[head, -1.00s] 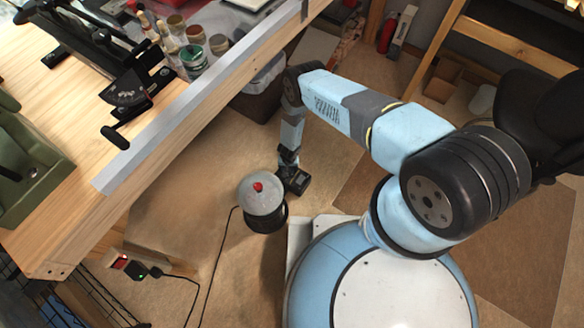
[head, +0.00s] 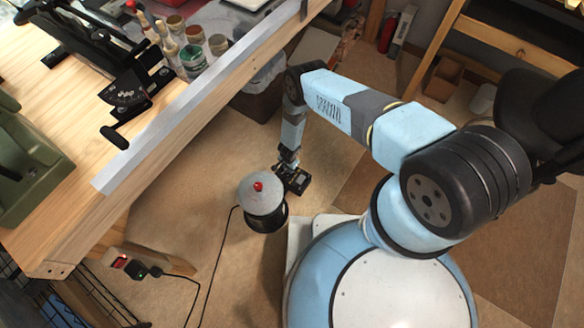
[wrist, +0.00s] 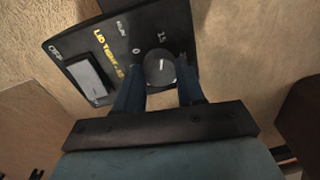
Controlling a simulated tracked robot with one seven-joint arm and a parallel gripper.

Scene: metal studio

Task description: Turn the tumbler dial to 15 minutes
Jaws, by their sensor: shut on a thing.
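The tumbler (head: 261,196), a grey-lidded drum with a red knob on top and a dark base, stands on the floor below the bench. Its black control panel (wrist: 96,42) fills the upper part of the wrist view. The dial (wrist: 160,68) is a round dark knob with a short white mark, which points roughly toward the printed 15. A printed 0 is at the dial's upper left. My gripper (wrist: 158,85) is shut on the dial, with one finger on each side. In the head view my gripper (head: 291,176) is at the tumbler's right side.
A white rocker switch (wrist: 91,78) sits left of the dial, near the OFF print. The wooden bench (head: 150,165) overhangs to the left. A black cord (head: 212,262) runs from the tumbler to a power socket (head: 122,262). Floor behind the tumbler is clear.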

